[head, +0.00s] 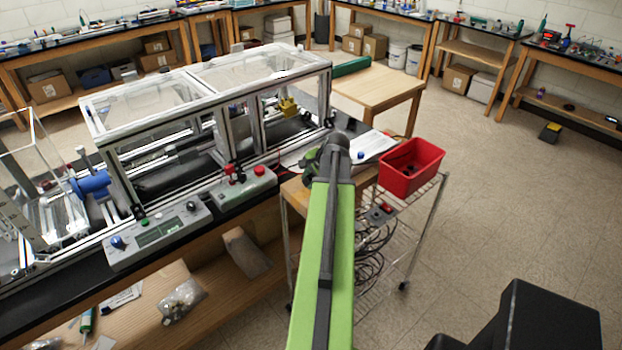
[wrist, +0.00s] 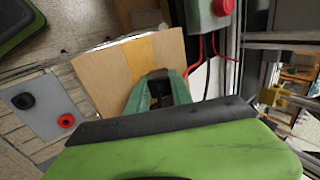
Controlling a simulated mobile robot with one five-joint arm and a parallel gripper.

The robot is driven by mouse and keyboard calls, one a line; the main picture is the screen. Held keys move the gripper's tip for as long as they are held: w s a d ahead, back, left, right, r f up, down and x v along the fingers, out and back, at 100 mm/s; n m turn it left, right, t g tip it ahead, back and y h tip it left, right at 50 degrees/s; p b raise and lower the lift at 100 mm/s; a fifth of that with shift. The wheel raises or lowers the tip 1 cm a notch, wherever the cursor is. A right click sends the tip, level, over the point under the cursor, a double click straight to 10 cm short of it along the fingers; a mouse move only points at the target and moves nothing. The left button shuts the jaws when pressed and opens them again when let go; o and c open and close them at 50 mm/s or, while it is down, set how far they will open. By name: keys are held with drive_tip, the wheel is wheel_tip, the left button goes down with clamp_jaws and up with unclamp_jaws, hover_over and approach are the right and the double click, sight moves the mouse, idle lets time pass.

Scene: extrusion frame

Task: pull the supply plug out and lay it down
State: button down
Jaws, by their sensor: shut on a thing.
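My gripper (wrist: 161,90) shows in the wrist view with two green fingers closed on a small dark piece (wrist: 160,88), which looks like the supply plug. The fingers hide most of it, and I cannot tell whether it is seated in a socket. A tan wooden board (wrist: 115,75) with a yellowish strip lies behind the fingers. In the head view my green arm reaches toward the cart beside the frame, and it hides the fingertips and the plug.
A grey control box with a red button (wrist: 222,8) and red cables (wrist: 190,62) are near the fingers. A grey plate (wrist: 42,108) carries black and red round parts. A red bin (head: 411,166) stands on a wire cart. The framed enclosure (head: 205,95) is to the left.

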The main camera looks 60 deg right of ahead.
drive_tip(key=shift+f+b, duration=0.3)
drive_tip(key=shift+f, duration=0.35)
drive_tip(key=c, duration=1.1)
unclamp_jaws()
drive_tip(key=shift+r, duration=0.1)
drive_tip(key=shift+o, duration=0.2)
drive_tip(key=shift+r, duration=0.1)
drive_tip(key=p+v, duration=1.5)
drive_tip(key=v, duration=0.2)
drive_tip(key=shift+s, duration=0.2)
